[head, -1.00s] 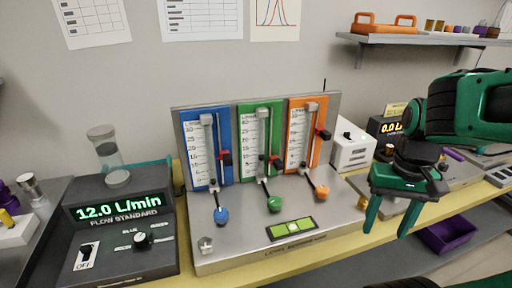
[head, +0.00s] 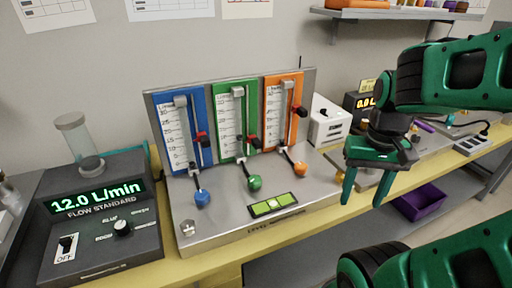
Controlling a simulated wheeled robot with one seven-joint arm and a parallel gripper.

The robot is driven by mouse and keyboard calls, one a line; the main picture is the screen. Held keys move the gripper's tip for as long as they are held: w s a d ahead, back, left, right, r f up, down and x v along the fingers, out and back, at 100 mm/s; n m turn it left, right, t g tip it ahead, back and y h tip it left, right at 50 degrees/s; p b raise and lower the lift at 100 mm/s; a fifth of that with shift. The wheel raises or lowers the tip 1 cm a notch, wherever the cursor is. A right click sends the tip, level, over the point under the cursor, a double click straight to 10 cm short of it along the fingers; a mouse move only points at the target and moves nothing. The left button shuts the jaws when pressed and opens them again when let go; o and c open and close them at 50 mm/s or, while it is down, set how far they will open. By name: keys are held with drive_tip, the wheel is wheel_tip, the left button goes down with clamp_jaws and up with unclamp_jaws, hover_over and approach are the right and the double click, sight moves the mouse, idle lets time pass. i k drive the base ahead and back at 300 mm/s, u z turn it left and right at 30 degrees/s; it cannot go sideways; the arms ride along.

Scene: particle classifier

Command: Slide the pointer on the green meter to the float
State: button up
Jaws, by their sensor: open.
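The green meter (head: 222,100) stands between a blue meter (head: 174,150) and an orange meter (head: 274,115) on a grey metal stand. Its white scale and clear vertical tube face me. A dark and red pointer (head: 249,143) sits low on the rail right of the tube. The float inside the tube is too small to make out. A green knob (head: 254,183) is in front of this meter. My gripper (head: 363,190) is open and empty, fingers pointing down, to the right of the meter stand and apart from it.
A flow standard box (head: 96,245) reading 12.0 L/min stands left, its switch at OFF. A white box (head: 327,125) and a dark display are behind my gripper. A purple bin (head: 424,203) is below right. A bubble level (head: 272,204) lies on the stand's front.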

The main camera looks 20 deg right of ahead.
sight(252, 139)
drive_tip(key=z, duration=0.75)
drive_tip(key=k, duration=2.1)
drive_tip(key=u, duration=0.7)
drive_tip(key=i, duration=1)
